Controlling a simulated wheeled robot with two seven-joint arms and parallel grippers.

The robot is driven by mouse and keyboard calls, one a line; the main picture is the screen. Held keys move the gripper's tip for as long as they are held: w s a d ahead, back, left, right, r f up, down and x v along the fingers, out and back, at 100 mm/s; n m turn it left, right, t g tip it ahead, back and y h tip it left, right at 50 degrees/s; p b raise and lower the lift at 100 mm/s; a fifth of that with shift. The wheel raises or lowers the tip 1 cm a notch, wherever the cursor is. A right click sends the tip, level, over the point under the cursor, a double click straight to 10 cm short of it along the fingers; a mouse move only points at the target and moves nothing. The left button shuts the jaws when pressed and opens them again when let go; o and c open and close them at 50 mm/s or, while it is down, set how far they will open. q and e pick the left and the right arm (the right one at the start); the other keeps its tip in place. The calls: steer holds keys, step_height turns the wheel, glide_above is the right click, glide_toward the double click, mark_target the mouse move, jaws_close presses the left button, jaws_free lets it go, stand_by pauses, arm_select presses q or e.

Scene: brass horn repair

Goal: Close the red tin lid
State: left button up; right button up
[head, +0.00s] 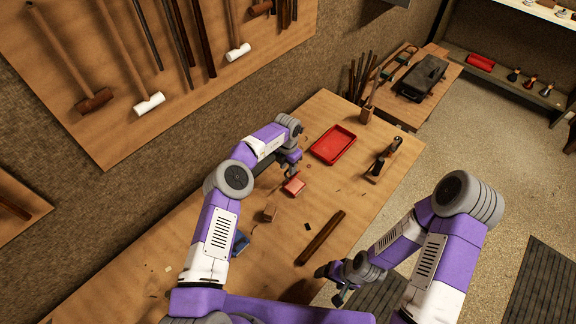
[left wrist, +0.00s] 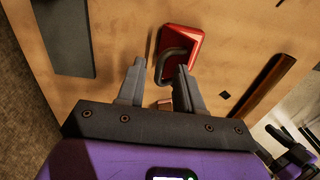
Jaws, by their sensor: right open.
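The small red tin (head: 293,187) lies on the wooden bench, just in front of my left gripper in the head view. It also shows in the left wrist view (left wrist: 192,44), beyond the fingertips, with a dark grey curved loop over it. I cannot tell how far its lid is open. My left gripper (head: 293,168) is at the tin's far side in the head view. My right gripper (head: 342,288) is open and empty off the bench's near right edge.
A red tray (head: 333,145) lies behind the tin. A brown wooden bar (head: 320,237), a small wooden block (head: 270,214) and a blue object (head: 240,242) lie nearer. A wood plane (head: 384,160) stands to the right. Bare bench surrounds the tin.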

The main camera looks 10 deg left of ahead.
arm_select(q)
jaws_close()
steer(key=shift+w, duration=0.1)
stand_by(1.2)
